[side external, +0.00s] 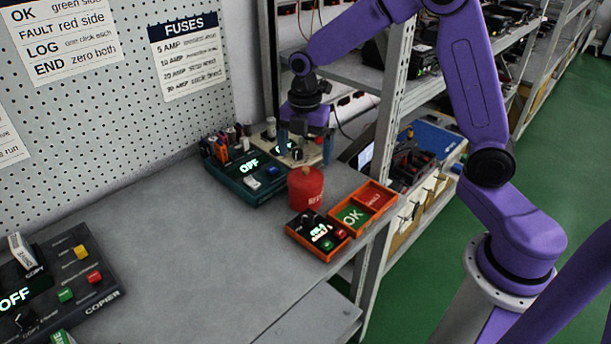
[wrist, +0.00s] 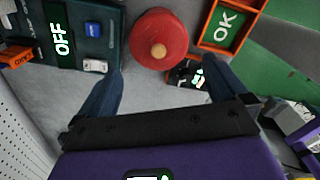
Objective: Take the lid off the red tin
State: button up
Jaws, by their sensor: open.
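The red tin (side external: 306,192) stands upright on the grey bench with its round red lid (side external: 306,174) on top. In the wrist view the lid (wrist: 150,30) is seen from above, with a pale wooden knob (wrist: 158,50) at its middle. My gripper (side external: 305,150) is open and empty, pointing down above the tin in the side view. In the wrist view my gripper (wrist: 163,78) has its blue fingers spread wide, with the knob a little beyond the fingertips and between their lines. No contact with the tin shows.
A teal box (side external: 262,186) reading OFF stands close left of the tin. An orange tray (side external: 376,190) with OK and FAULT sections and a small black console (side external: 310,234) sit close right. A dark copier box (side external: 75,285) is at far left. The bench middle (side external: 190,230) is clear.

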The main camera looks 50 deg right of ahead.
aim_at(306, 168)
jog(key=shift+w+d+f, duration=0.1)
jog(key=shift+d+f, duration=0.05)
jog(key=shift+f, duration=1.3)
jog(key=shift+d+f, duration=0.1)
jog(key=shift+f, duration=1.3)
jog(key=shift+c, duration=0.3)
jog(key=c, duration=1)
jog(key=shift+c, duration=0.2)
